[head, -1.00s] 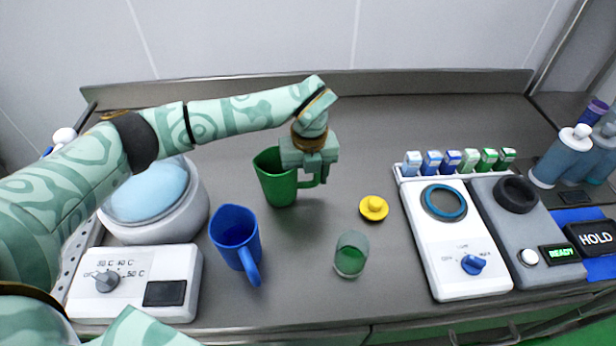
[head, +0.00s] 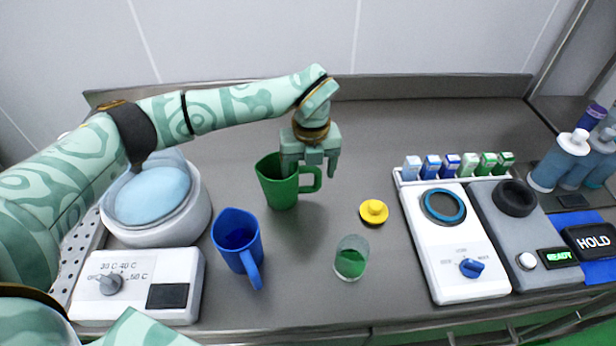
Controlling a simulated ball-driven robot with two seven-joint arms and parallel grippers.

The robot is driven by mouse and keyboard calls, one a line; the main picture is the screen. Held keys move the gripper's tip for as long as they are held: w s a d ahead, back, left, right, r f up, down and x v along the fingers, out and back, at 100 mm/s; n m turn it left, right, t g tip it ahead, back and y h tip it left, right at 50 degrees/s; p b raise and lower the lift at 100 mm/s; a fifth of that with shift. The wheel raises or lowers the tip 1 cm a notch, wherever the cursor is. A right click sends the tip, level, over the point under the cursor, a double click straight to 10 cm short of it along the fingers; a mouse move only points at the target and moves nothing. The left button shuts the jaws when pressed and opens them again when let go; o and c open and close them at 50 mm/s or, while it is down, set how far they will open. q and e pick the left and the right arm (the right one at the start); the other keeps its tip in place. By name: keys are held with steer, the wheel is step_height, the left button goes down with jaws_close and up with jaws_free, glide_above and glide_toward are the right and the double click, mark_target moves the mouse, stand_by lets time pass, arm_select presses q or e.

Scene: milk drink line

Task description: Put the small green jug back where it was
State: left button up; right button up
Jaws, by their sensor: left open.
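The small green jug (head: 277,190) stands upright on the steel counter, left of centre in the head view, with its handle to the right. My left gripper (head: 310,174) is open, above and around the jug's handle side, its two fingers apart. One finger overlaps the jug's rim in the picture; I cannot tell whether it touches. The jug's far rim is partly hidden by the gripper. My right gripper is not in view.
A blue jug (head: 238,243) and a glass with green liquid (head: 351,260) stand in front. A yellow lidded piece (head: 373,212) lies right of the green jug. A white heater (head: 135,285) is left; a white machine (head: 463,270) is right. The counter behind is clear.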

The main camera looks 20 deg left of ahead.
arm_select(q)
step_height(320, 180, up, 9)
steer(key=shift+d+f+p, duration=0.15)
steer(key=shift+p, duration=0.6)
stand_by(0.3)
